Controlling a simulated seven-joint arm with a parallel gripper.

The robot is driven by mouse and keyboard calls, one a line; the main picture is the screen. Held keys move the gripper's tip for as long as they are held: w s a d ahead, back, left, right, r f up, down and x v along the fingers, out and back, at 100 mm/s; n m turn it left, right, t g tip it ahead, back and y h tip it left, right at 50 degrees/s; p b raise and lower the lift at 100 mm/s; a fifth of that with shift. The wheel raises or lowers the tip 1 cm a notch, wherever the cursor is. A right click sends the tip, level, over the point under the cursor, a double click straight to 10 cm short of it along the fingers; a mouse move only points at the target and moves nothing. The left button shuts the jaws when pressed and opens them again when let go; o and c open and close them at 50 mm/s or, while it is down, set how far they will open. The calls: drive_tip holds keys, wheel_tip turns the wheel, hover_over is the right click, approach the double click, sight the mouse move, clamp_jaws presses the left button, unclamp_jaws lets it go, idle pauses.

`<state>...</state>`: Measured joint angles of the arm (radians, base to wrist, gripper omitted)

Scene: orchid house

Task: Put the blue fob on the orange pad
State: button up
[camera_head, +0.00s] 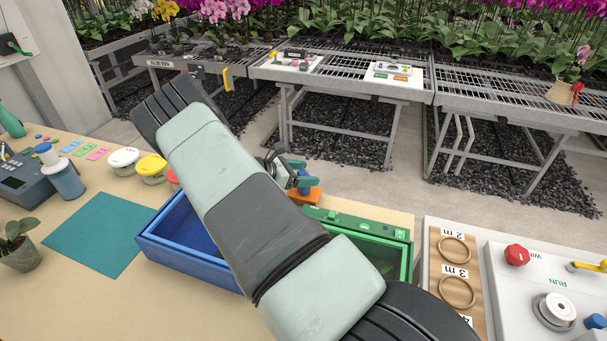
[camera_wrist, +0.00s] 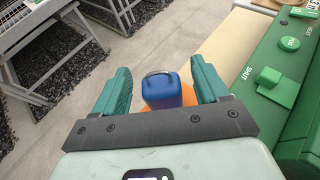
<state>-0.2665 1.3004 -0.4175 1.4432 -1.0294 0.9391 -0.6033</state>
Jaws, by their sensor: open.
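The blue fob (camera_wrist: 161,92), a small block with a grey loop on top, stands upright between my fingers in the wrist view. The orange pad (camera_wrist: 187,96) shows below it and on both sides, and the fob appears to rest on it. My gripper (camera_wrist: 160,68) is open, with a teal finger on each side of the fob and a visible gap to each. In the head view, the orange pad (camera_head: 308,195) lies near the table's far edge, and my gripper (camera_head: 299,174) is over it. The blue fob (camera_head: 304,184) is mostly hidden there by the fingers.
A green box (camera_head: 360,226) with a labelled rim stands close beside the pad. A blue open tray (camera_head: 165,243) lies partly under my arm. Tubs, a teal mat (camera_head: 98,235) and a potted plant are at left. A control panel (camera_head: 525,285) is at right. Floor lies beyond the table edge.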

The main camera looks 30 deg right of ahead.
drive_tip(key=v, duration=1.2)
drive_tip(key=s+a+r+m+y, duration=0.1)
drive_tip(key=s+r+m+y, duration=0.5)
drive_tip(key=r, duration=0.6)
drive_tip(key=s+a+r+m+y, duration=0.25)
drive_tip(key=s+r+m, duration=0.25)
drive_tip(key=s+r, duration=0.45)
drive_tip(key=s+a+r+m+t+y, duration=0.2)
drive_tip(key=s+r, duration=0.3)
drive_tip(key=s, duration=0.4)
drive_tip(key=s+a+r+m+t+y, duration=0.3)
drive_tip(key=s+r+m, duration=0.1)
drive_tip(key=s, duration=0.4)
drive_tip(key=shift+s+r+m+t, duration=0.3)
drive_tip(key=shift+s+r, duration=0.1)
drive_tip(key=shift+r, duration=0.2)
drive_tip(key=shift+a, duration=0.15)
